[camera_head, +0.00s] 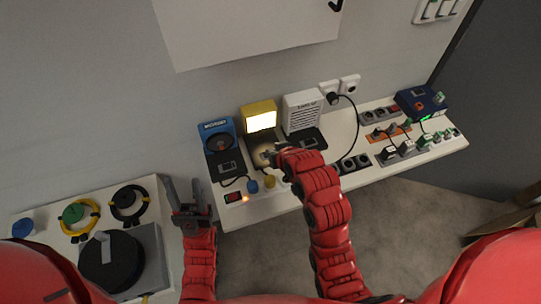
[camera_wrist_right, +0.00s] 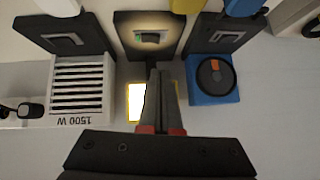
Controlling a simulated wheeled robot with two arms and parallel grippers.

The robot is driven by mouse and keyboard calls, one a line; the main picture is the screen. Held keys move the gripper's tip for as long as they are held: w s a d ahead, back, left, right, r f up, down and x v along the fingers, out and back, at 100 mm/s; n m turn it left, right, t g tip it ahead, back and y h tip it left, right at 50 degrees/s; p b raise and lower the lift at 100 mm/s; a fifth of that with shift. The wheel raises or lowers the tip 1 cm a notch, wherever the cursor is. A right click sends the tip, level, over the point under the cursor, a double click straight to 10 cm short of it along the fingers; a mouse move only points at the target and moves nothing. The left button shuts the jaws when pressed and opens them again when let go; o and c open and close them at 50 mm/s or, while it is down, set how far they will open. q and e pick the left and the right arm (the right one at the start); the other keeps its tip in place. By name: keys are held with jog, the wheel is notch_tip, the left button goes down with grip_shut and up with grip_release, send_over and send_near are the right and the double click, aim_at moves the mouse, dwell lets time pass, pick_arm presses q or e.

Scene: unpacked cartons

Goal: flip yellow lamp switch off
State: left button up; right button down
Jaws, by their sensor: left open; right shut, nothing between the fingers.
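The yellow lamp (camera_head: 260,115) stands on the right-hand table against the wall, and its panel glows white. It also shows in the right wrist view (camera_wrist_right: 130,108), partly behind my fingers. Its dark switch plate (camera_head: 251,141) lies in front of it; in the right wrist view the switch (camera_wrist_right: 150,38) sits on this plate in a pool of light. My right gripper (camera_head: 266,151) is shut and empty, above the plate. In the right wrist view its fingertips (camera_wrist_right: 155,73) point toward the switch, apart from it in the picture. My left gripper (camera_head: 183,188) is open and empty, left of this table.
A blue device (camera_head: 216,128) stands left of the lamp and a white heater (camera_head: 303,110) right of it, each with a dark switch plate. Sockets, plugs and a dark blue box (camera_head: 420,101) fill the table's right side. The left table (camera_head: 50,240) holds cable reels.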

jog(key=p+v, duration=0.2)
jog(key=v, duration=0.1)
jog(key=p+v, duration=0.1)
jog(key=v, duration=0.1)
jog(key=shift+s+a+r, duration=0.1)
jog(key=shift+a+r, duration=0.15)
jog(key=shift+r, duration=0.1)
